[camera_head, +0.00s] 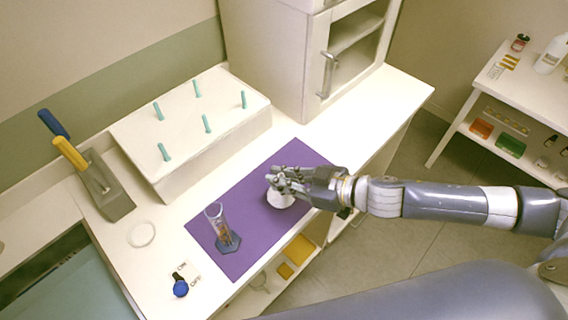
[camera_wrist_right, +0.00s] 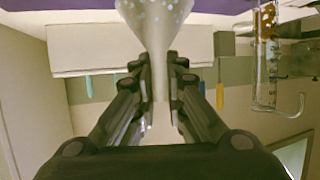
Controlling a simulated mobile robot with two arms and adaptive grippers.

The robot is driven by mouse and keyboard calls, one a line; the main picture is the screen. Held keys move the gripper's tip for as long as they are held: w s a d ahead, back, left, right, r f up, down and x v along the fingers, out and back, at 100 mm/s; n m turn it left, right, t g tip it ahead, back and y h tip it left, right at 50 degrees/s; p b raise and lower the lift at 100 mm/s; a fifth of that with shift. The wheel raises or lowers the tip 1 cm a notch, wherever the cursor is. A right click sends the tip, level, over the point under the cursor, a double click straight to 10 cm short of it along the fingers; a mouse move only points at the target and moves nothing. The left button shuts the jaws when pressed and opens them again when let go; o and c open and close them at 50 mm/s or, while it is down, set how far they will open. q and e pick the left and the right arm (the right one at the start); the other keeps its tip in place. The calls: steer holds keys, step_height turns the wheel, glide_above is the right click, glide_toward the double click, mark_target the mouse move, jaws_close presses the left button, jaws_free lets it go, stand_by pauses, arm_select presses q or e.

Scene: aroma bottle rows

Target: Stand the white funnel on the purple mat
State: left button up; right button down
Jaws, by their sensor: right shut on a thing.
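The white funnel (camera_head: 281,200) is at the right part of the purple mat (camera_head: 250,239) in the head view, partly hidden by my right gripper (camera_head: 277,180). Its wide end is low, at or just above the mat; I cannot tell whether it touches. In the right wrist view the funnel (camera_wrist_right: 157,22) has its narrow stem between the two fingers of my right gripper (camera_wrist_right: 161,82), which is shut on it. The wide end points toward the mat (camera_wrist_right: 60,5) at the picture's top. My left gripper is not in view.
A glass cylinder (camera_head: 215,222) with a dark base stands on the mat, left of the funnel. A white box (camera_head: 190,128) with several teal pegs stands behind. A cabinet (camera_head: 270,50) is at the back.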

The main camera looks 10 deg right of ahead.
steer(key=shift+w+d+f+p, duration=0.3)
steer(key=shift+w+f, duration=0.35)
steer(key=shift+w, duration=0.3)
steer(key=shift+w+d+f+p, duration=0.15)
steer(key=shift+w+d+f, duration=0.2)
steer(key=shift+w+f, duration=0.5)
steer(key=shift+w+d+f+p, duration=0.3)
steer(key=shift+w+f, duration=0.2)
steer(key=shift+w, duration=0.55)
steer(key=shift+f, duration=0.15)
steer(key=c, duration=1.7)
jaws_free()
steer(key=shift+o, duration=0.2)
steer(key=shift+s+d, duration=0.1)
steer(key=b+v, duration=0.3)
steer(key=v, duration=0.9)
